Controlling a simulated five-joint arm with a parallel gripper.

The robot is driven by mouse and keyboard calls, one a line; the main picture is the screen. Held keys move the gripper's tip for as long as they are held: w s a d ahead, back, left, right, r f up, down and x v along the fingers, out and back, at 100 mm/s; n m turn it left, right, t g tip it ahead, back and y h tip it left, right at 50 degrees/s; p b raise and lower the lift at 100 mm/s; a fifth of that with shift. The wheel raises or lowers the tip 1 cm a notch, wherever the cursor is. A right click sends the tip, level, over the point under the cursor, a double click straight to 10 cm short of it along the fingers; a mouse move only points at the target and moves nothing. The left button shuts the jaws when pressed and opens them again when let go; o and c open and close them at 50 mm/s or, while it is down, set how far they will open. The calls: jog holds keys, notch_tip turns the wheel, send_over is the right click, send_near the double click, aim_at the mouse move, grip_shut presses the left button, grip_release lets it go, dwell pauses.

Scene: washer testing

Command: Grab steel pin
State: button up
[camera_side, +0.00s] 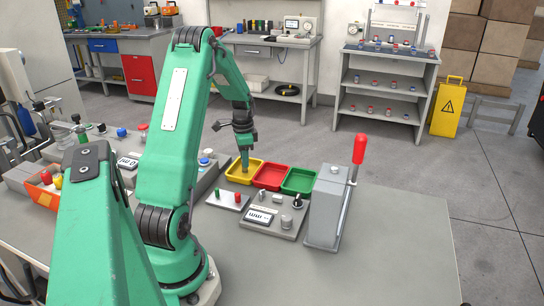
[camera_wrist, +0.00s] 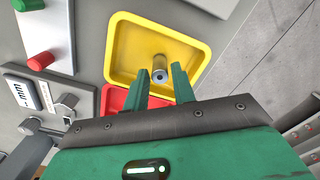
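A small grey steel pin (camera_wrist: 160,68) with a hole in its end face stands in the yellow tray (camera_wrist: 118,55) in the wrist view. My gripper (camera_wrist: 159,74) is open, with one green finger on each side of the pin's near end and a gap showing at both sides. In the side view my gripper (camera_side: 245,164) points down over the yellow tray (camera_side: 257,179). I cannot make out the pin in the side view.
A red tray (camera_side: 270,177) and a green tray (camera_side: 299,182) stand right of the yellow one. A grey lever press (camera_side: 326,208) with a red handle stands farther right. A gauge block (camera_side: 268,216) and a plate with green and red pegs (camera_side: 228,199) lie in front.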

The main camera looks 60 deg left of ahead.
grip_shut()
jog(key=shift+r, duration=0.1)
jog(key=shift+r, duration=0.45)
notch_tip(320, 180, up, 3)
jog(key=shift+w+r, duration=0.1)
jog(key=shift+r, duration=0.1)
jog(key=w+d+r, duration=0.4)
jog(key=d+r, duration=0.2)
jog(key=d, duration=0.5)
jog(key=shift+r, duration=0.25)
